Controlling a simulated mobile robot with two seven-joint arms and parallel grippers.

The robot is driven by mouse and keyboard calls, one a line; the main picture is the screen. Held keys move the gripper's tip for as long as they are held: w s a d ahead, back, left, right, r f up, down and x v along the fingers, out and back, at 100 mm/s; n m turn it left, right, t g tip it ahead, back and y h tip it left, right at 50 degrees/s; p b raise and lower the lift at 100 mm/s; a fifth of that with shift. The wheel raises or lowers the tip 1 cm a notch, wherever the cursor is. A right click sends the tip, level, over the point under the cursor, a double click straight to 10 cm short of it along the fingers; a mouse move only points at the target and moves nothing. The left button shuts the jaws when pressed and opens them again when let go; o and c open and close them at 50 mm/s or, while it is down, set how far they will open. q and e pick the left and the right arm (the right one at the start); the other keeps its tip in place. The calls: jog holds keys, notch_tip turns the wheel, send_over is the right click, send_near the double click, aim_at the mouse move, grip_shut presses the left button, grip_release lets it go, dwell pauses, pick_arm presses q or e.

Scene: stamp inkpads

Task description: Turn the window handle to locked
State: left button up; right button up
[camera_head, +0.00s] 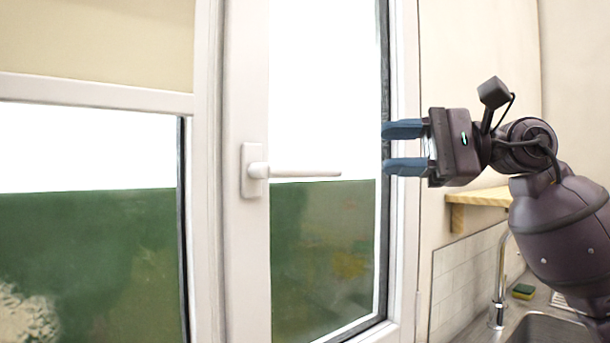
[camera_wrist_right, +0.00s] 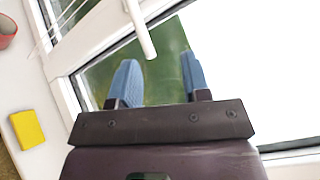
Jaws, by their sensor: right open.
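The white window handle (camera_head: 305,174) sticks out level to the right from its base plate on the window frame in the head view. In the right wrist view the handle (camera_wrist_right: 140,30) comes down from the top, its free end short of my fingertips. My right gripper (camera_head: 385,148) is open and empty, with blue fingers pointing left. In the head view it is to the right of the handle's tip, apart from it. In the right wrist view the two blue fingers (camera_wrist_right: 160,72) stand spread. My left gripper is not in view.
A sink (camera_head: 550,328) with a tap (camera_head: 502,275) and a sponge (camera_head: 523,291) lie at the lower right. A wooden shelf (camera_head: 480,196) is below my right arm. The right wrist view shows a yellow sponge (camera_wrist_right: 27,129) and a red object (camera_wrist_right: 6,30) at left.

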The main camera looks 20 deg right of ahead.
aim_at(328, 171)
jog(key=w+a+f, duration=0.1)
jog(key=a, duration=0.2)
jog(key=w+a+f+n, duration=0.1)
jog(key=w+a, duration=0.1)
jog(key=a, duration=0.1)
jog(key=w+a+f+n+h, duration=0.1)
jog(key=a, duration=0.2)
jog(key=shift+w+a+f, duration=0.1)
jog(key=shift+w+a, duration=0.05)
jog(key=shift+a, duration=0.15)
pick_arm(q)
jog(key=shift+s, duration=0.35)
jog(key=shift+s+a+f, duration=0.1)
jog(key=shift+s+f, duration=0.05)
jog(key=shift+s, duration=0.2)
pick_arm(e)
grip_shut()
